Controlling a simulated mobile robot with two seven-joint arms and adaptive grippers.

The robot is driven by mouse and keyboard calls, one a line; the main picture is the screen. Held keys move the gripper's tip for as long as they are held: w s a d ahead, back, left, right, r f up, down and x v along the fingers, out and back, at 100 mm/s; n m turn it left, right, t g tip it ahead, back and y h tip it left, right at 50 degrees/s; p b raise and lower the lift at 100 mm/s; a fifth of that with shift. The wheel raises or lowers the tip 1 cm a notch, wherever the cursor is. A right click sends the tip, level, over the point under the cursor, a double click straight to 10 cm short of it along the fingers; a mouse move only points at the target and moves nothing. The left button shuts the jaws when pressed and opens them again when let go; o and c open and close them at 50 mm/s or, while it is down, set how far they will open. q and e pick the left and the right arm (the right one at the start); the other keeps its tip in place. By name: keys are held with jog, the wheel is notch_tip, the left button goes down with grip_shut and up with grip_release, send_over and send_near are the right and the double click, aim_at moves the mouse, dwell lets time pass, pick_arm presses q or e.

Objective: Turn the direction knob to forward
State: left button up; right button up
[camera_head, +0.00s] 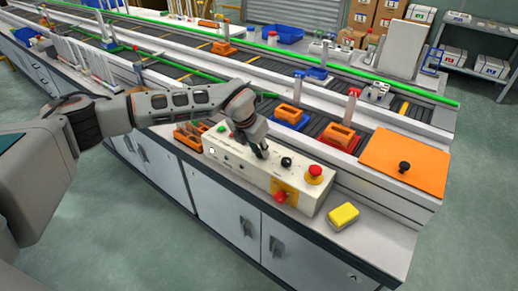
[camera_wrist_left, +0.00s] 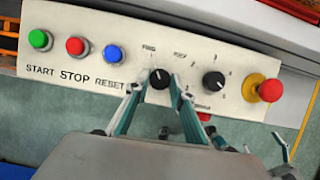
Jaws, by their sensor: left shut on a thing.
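The white control panel (camera_head: 235,160) stands on the near edge of the conveyor bench. The black direction knob (camera_wrist_left: 159,79) shows in the left wrist view, below small printed labels at its upper left and upper right. My left gripper (camera_wrist_left: 153,88) is shut on this knob, one finger on each side. I cannot tell for sure which label the knob points to. In the head view my left gripper (camera_head: 262,153) reaches down onto the panel top and hides the knob. My right gripper is not in view.
A second black knob (camera_wrist_left: 214,81) and a red emergency button (camera_wrist_left: 270,90) sit right of the direction knob. Green (camera_wrist_left: 40,40), red (camera_wrist_left: 77,47) and blue (camera_wrist_left: 113,54) buttons sit left. A yellow block (camera_head: 343,216) lies beside the panel.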

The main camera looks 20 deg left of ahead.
pick_arm(q)
jog(key=o, duration=1.1)
jog(key=shift+r, duration=0.1)
jog(key=v, duration=1.1)
jog(key=shift+s+r, duration=0.2)
jog(key=shift+r, duration=0.15)
jog(key=shift+a, duration=0.1)
